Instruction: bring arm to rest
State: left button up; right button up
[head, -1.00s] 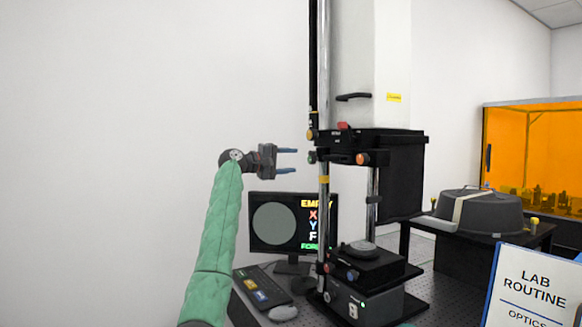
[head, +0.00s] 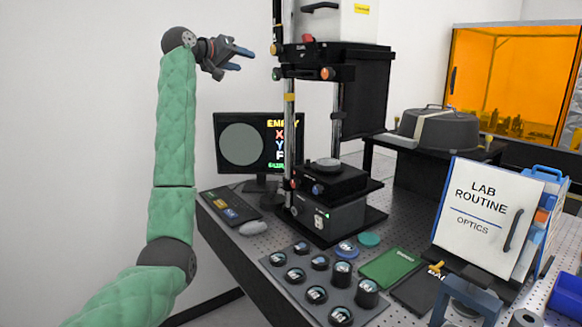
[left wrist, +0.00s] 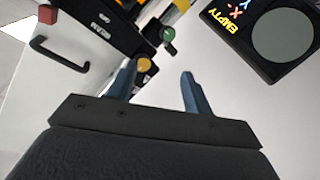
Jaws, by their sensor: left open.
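My left arm, in a green padded sleeve, rises on the left of the head view. Its gripper (head: 236,62) is at the top, open and empty, with blue fingers pointing right toward the interferometer's upper black stage (head: 318,72). A gap separates the fingers from the stage. In the left wrist view the two blue fingers (left wrist: 158,92) are apart with nothing between them; the stage's knobs show beyond them. My right gripper is not clearly seen; only a blue-grey part (head: 468,300) shows at the bottom right of the head view, and I cannot tell what it is.
The monitor (head: 258,145) reads EMPTY. A grey tray (head: 290,290) of round optics lies at the table's front. The LAB ROUTINE sign (head: 482,212) and a blue bin (head: 568,295) stand at right. The space left of the table is clear wall and floor.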

pick_arm(q)
jog(key=s+a+f+g+y, duration=0.1)
jog(key=s+f+y, duration=0.2)
jog(key=s+f, duration=1.05)
jog(key=s+a+f+y, duration=0.1)
jog(key=s+f+y, duration=0.35)
jog(key=f, duration=1.55)
jog(key=s+a+f+g+y, duration=0.1)
jog(key=s+f+y, duration=0.1)
jog(key=s+f, duration=1.2)
jog(key=s+d+f+g, duration=0.2)
jog(key=s+f+g, duration=0.6)
jog(key=s+f, duration=2.9)
jog(key=shift+s+f+m+g+h, duration=0.2)
jog(key=shift+f+m+g+h, duration=0.2)
jog(key=shift+f, duration=0.4)
